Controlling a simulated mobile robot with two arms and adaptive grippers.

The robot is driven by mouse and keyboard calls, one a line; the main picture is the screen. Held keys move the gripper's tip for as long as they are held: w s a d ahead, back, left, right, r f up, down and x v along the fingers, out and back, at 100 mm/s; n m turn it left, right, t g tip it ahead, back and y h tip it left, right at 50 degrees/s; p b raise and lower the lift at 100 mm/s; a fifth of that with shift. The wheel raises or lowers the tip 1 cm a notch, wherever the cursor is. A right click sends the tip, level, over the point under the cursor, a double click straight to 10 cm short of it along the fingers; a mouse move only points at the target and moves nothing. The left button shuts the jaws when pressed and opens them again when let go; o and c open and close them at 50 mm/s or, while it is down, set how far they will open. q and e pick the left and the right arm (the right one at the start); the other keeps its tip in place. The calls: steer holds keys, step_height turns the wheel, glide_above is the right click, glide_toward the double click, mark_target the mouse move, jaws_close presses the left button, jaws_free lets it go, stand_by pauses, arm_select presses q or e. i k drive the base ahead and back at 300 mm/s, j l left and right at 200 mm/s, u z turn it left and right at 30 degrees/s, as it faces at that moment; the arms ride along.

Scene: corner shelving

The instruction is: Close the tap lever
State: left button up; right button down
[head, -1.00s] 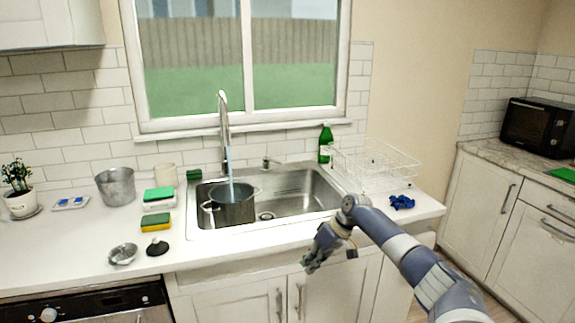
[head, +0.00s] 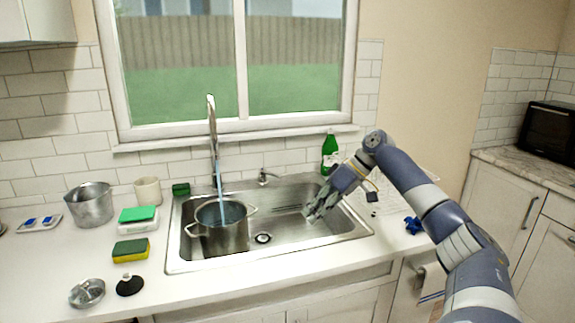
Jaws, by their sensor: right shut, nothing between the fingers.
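The tall metal tap (head: 213,135) stands behind the sink (head: 300,237), and a bluish stream of water (head: 219,182) runs from it into a two-handled pot (head: 222,235) in the basin. A small metal fitting (head: 266,177) stands on the back rim, right of the tap; I cannot tell whether it is the lever. No lever shows clearly on the tap. My right gripper (head: 312,212) is shut and empty over the right part of the basin, pointing down-left, apart from the tap and pot. My left gripper is out of view.
Left of the sink are sponges (head: 131,250), a metal bucket (head: 90,205), a cup (head: 148,191) and a small lid (head: 87,292). The window is behind the tap.

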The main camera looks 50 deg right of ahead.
mark_target(261, 171)
steer(key=i+l, duration=0.25)
steer(key=l, duration=0.15)
steer(key=i+l, duration=0.2)
steer(key=l, duration=0.2)
steer(key=i+l, duration=0.25)
steer(key=l, duration=0.15)
steer(key=i+l, duration=0.25)
steer(key=l, duration=0.15)
